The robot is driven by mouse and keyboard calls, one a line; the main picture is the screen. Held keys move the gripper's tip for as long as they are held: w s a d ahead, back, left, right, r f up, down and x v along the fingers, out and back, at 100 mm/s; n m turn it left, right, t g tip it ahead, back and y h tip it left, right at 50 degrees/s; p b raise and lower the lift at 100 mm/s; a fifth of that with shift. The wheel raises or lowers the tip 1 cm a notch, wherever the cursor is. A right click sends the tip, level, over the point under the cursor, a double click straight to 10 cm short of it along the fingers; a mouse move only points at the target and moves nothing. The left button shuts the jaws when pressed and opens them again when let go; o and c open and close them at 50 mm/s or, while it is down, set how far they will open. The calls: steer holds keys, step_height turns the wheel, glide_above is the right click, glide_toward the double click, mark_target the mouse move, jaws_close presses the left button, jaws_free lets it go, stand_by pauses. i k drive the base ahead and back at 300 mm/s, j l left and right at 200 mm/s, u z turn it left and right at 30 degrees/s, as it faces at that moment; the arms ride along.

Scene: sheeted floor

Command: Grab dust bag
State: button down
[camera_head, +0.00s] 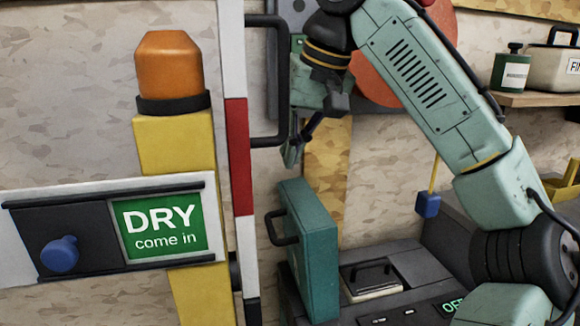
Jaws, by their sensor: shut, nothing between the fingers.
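My gripper (299,148) hangs from my teal arm at upper centre, pointing down and left. It is shut and empty, above a teal panel (311,245) and apart from it. The panel stands upright like an open lid, with a black handle on its left side. To its right, a dark grey unit (415,262) has a recess holding a pale flat piece (372,290) with a black handle. This may be the dust bag, but I cannot tell for certain. Part of the unit is cut off at the bottom edge.
A shelf (530,99) with containers is at upper right. A blue block (428,204) hangs below.

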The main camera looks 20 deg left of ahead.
mark_target(367, 282)
steer(key=k+l, duration=0.15)
steer(key=l, duration=0.15)
steer(key=k+l, duration=0.1)
steer(key=l, duration=0.25)
steer(key=k+l, duration=0.15)
steer(key=l, duration=0.15)
steer(key=k+l, duration=0.15)
steer(key=l, duration=0.15)
